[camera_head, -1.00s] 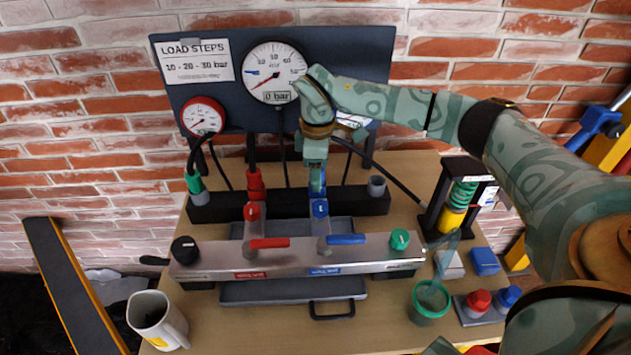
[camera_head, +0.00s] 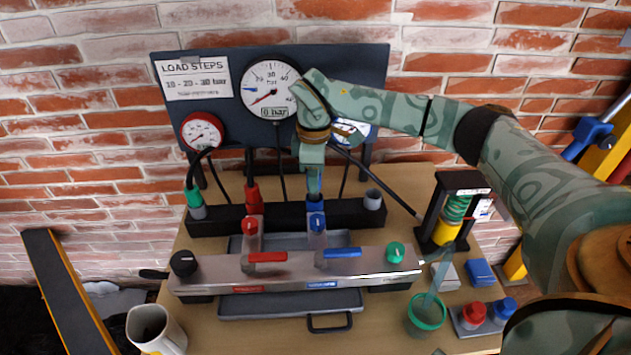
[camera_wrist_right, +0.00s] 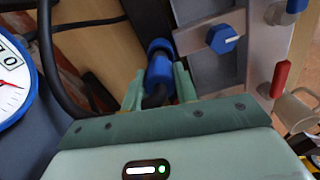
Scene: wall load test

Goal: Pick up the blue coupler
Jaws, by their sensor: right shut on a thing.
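The blue coupler (camera_head: 315,205) is at the black rail (camera_head: 343,206) behind the metal block. It also shows in the right wrist view (camera_wrist_right: 158,64), with a dark hose running from it. My right gripper (camera_head: 314,186) reaches down over it from above. In the right wrist view, its two green fingers (camera_wrist_right: 160,84) are closed on either side of the coupler, so it is shut on it. I cannot tell whether the coupler still sits in the rail. My left gripper is not in view.
The red coupler (camera_head: 253,196) and green coupler (camera_head: 192,190) stand in the rail to the left, with hoses. The metal block (camera_head: 290,266) with red and blue levers lies in front. The gauge board (camera_head: 225,110) stands close behind. A grey cup (camera_head: 373,199) is at the rail's right end.

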